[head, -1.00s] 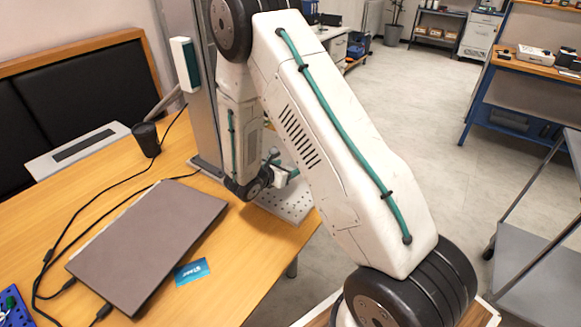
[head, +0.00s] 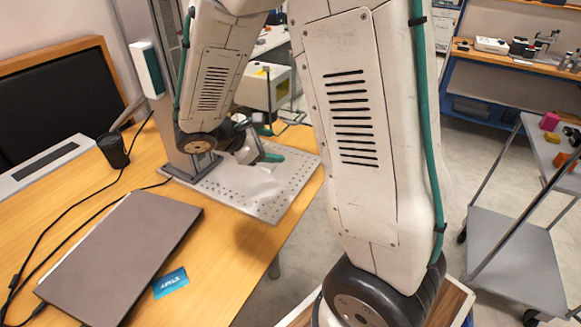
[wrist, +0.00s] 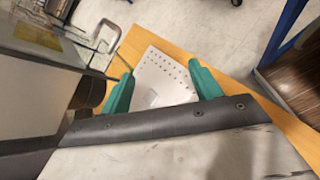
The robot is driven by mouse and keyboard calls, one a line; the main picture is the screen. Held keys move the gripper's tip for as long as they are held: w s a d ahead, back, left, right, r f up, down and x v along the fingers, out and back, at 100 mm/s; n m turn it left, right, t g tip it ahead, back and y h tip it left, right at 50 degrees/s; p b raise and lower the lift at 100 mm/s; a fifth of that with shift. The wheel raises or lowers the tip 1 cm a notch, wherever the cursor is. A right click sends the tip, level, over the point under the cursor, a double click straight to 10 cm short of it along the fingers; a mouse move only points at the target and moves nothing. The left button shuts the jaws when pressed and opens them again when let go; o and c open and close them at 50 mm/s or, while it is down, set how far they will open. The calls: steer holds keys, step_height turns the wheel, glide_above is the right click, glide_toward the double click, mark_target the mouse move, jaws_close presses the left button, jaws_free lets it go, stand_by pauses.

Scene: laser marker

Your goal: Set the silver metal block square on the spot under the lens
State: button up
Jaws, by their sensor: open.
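My gripper (head: 268,146) is above the perforated metal plate (head: 268,205) on the table, its teal fingers apart. In the wrist view the two fingers of my gripper (wrist: 163,86) stand wide apart, with the plate (wrist: 172,72) beyond them. A small pale grey square patch (wrist: 150,97) shows on the plate between the fingers. I cannot tell whether it is the silver metal block or a mark. I cannot make out the block in the head view. The upright column (head: 166,110) stands at the plate's back left. The lens is not clearly visible; my arm covers part of that area.
A closed laptop (head: 120,255), a blue card (head: 170,282), a black cup (head: 113,150) and cables lie on the wooden table left of the plate. A grey cart (head: 515,265) with small coloured pieces stands at right. Open floor lies between.

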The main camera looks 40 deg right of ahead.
steer(key=s+a+r+m+t+y, duration=0.1)
steer(key=s+a+r+m+y, duration=0.4)
steer(key=s, duration=0.5)
steer(key=s+a+r+m+t+y, duration=0.1)
steer(key=s+a+r+m+y, duration=0.5)
steer(key=s, duration=0.5)
steer(key=shift+a+r+m, duration=0.15)
steer(key=shift+r+m, duration=0.3)
steer(key=shift+m, duration=0.05)
steer(key=shift+s, duration=0.1)
